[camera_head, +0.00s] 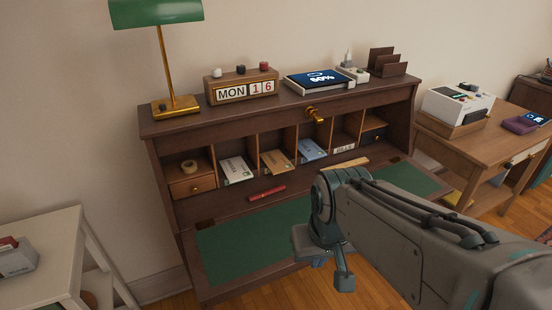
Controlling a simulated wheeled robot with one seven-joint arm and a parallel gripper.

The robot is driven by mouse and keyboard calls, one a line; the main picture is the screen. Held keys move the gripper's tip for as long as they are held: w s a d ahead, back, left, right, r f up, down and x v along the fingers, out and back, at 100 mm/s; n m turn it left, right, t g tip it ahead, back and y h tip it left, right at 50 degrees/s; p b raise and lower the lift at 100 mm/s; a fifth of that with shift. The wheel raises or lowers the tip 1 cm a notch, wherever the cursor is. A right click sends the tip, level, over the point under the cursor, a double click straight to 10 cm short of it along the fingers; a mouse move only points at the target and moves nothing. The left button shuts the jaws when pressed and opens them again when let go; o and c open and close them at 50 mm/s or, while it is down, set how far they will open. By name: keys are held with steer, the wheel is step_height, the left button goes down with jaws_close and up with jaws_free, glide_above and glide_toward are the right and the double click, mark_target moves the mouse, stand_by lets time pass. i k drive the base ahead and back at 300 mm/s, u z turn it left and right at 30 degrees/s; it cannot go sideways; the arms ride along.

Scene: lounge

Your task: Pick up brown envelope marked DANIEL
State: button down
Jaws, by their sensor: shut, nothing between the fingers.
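A brown envelope (277,161) leans in a middle pigeonhole of the wooden desk (205,225). Its marking is too small to read, so I cannot confirm the name DANIEL. A white envelope (237,169) sits in the compartment to its left and a blue one (312,150) in the compartment to its right. My gripper (335,268) is shut and empty, pointing down over the front of the desk's green writing surface (245,245). It is apart from the envelopes, nearer the camera and to the right of the brown one. My arm hides part of the writing surface.
A red stick-like item (267,192) lies below the pigeonholes. A compartment labelled BILLS (344,149) stands right of the blue envelope. The left part of the writing surface is clear.

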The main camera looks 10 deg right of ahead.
mark_target(275, 161)
steer(key=k, duration=1.05)
steer(key=z, duration=0.7)
steer(key=i, duration=1.45)
steer(key=u, duration=0.65)
steer(key=i, duration=0.65)
steer(key=u, duration=0.55)
